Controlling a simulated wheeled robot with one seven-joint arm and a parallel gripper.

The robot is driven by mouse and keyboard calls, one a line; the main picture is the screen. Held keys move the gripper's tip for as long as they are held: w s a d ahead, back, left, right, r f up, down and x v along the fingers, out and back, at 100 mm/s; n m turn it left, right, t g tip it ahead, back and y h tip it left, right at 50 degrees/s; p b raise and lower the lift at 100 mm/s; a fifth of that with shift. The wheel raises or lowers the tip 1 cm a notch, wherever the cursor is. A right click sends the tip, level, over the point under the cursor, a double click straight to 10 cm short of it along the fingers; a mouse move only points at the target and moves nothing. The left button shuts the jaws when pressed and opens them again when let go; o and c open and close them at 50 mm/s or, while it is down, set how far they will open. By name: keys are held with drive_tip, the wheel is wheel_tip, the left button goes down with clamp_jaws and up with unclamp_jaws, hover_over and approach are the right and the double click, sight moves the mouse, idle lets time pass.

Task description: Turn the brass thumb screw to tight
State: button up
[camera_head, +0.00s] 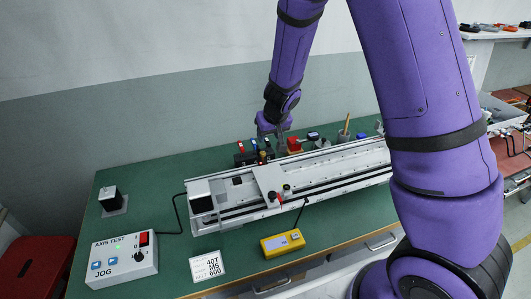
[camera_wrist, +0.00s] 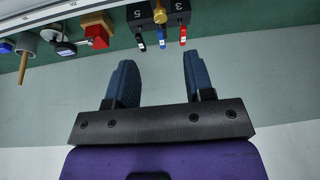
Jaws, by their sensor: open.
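The brass thumb screw (camera_wrist: 160,14) shows at the top of the wrist view, on a dark block (camera_wrist: 145,20) with the numbers 5 and 3. Several small handles with red, blue and black ends hang from this block. My gripper (camera_wrist: 157,62) is open and empty, its two blue fingers apart. The screw lies beyond the fingertips, roughly in line with the gap between them, not touched. In the head view the block (camera_head: 243,158) stands behind the silver rail, and my wrist is above and just behind it; the fingers are hard to make out there.
The long silver rail (camera_head: 330,171) spans the green bench (camera_head: 140,190). A red block (camera_wrist: 97,32) and a wooden-handled tool (camera_wrist: 26,45) stand beside the numbered block. A jog box (camera_head: 120,265) and yellow pendant (camera_head: 282,244) lie in front. The wall is close behind my wrist.

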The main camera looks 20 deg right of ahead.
sight(263, 153)
drive_tip(key=shift+x, duration=5.35)
clamp_jaws()
